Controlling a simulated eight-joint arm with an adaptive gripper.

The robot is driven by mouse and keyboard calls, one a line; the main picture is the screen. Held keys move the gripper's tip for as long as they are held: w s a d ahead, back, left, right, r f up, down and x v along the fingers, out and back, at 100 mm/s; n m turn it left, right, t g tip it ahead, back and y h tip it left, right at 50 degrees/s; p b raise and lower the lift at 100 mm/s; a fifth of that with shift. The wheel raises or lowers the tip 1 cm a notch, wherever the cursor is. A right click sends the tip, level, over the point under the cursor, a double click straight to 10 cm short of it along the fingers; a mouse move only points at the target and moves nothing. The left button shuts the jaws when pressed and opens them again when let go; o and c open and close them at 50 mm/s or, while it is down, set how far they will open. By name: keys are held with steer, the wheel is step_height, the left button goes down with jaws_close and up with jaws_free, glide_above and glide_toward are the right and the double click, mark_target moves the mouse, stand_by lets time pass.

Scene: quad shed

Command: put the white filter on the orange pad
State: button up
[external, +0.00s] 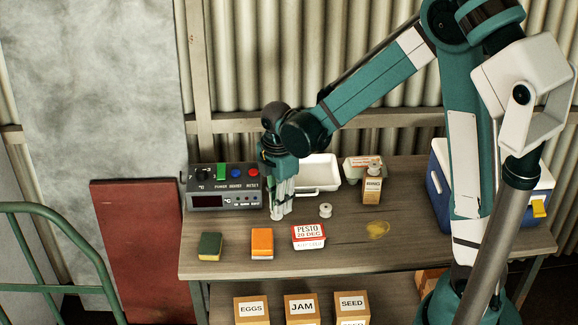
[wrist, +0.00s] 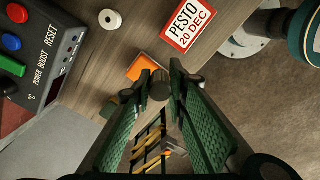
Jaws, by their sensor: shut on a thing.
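The orange pad (external: 262,243) lies near the front of the table, and part of it shows in the wrist view (wrist: 141,67). I cannot tell which of these two is the white filter.
A PESTO box (external: 309,237) is right of the orange pad, and a green block (external: 209,246) is left. The control box (external: 224,188), white tray (external: 318,174) and a small labelled bottle (external: 372,190) stand behind. A blue cooler (external: 437,188) is at right.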

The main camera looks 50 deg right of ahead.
steer(key=shift+m, duration=0.3)
steer(key=w+a, duration=0.3)
steer(key=a, duration=0.1)
steer(key=shift+r+p, duration=0.25)
steer(key=shift+p, duration=0.15)
steer(key=shift+f, duration=0.15)
glide_above(263, 238)
steer(key=shift+f+b, duration=0.35)
steer(key=shift+f, duration=2.4)
steer(key=shift+f, duration=0.1)
steer(key=shift+f, duration=2)
steer(key=shift+f+b, duration=0.2)
steer(key=shift+b, duration=0.3)
steer(key=o, duration=0.7)
steer(key=shift+r, duration=0.15)
